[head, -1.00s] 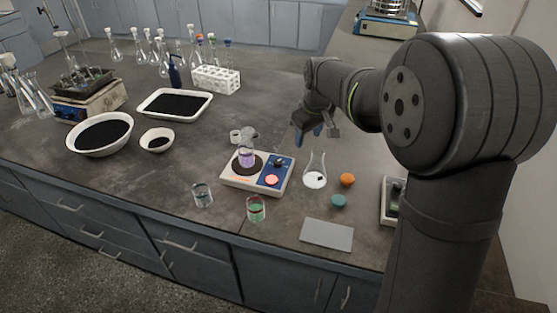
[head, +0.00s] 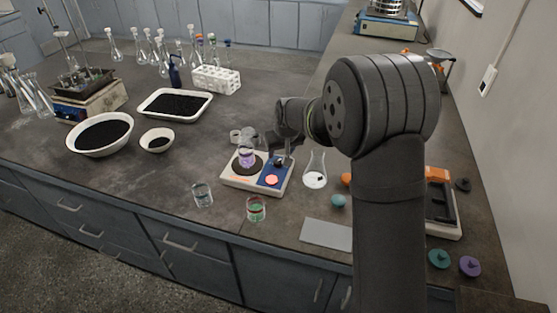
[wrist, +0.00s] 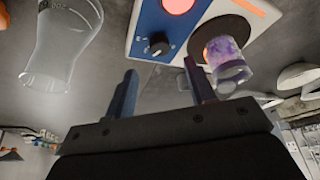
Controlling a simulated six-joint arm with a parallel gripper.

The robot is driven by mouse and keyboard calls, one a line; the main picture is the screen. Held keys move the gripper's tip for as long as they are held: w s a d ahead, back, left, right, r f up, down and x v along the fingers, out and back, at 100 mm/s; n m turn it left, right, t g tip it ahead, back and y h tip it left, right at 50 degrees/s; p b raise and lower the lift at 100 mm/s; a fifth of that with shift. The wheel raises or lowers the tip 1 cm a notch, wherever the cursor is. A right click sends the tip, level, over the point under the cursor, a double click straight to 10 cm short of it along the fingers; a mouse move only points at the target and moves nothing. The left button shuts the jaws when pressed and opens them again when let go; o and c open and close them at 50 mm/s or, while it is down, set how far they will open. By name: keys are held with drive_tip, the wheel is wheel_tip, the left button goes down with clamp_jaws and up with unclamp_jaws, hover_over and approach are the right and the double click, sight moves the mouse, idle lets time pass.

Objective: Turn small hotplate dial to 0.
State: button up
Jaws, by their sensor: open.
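The small hotplate (head: 233,180) has a white body, a round dark plate and a blue control panel. Its black dial (wrist: 157,46) shows on the blue panel in the wrist view, with a light pointer mark; the number it points to is too small to read. A red-orange round spot (wrist: 178,4) is on the same panel. My gripper (wrist: 160,85) is open and empty. Its two blue fingers are apart, near the dial and not around it. In the head view my gripper (head: 279,160) is over the hotplate's back right part.
An Erlenmeyer flask (head: 315,172) stands close to the hotplate's right side; it also shows in the wrist view (wrist: 66,45). Two beakers (head: 202,196) (head: 256,209) stand in front. A grey pad (head: 326,234) lies front right. The bench left of the hotplate is open.

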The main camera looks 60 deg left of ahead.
sight(278, 162)
drive_tip(key=x, duration=0.6)
drive_tip(key=shift+a+f, duration=0.15)
drive_tip(key=shift+f, duration=0.25)
drive_tip(key=c, duration=1)
drive_tip(key=shift+o, duration=0.2)
drive_tip(key=shift+w+n, duration=0.1)
drive_tip(key=shift+n, duration=0.2)
drive_tip(key=n+g, duration=0.2)
drive_tip(key=n, duration=0.2)
drive_tip(key=shift+w+n, duration=0.15)
drive_tip(key=shift+n, duration=0.15)
drive_tip(key=n+g, duration=0.1)
drive_tip(key=n, duration=0.1)
drive_tip(key=n+g+h, duration=0.1)
drive_tip(key=n, duration=0.2)
drive_tip(key=shift+w+a, duration=0.1)
drive_tip(key=shift+w, duration=0.05)
drive_tip(key=shift+n, duration=0.3)
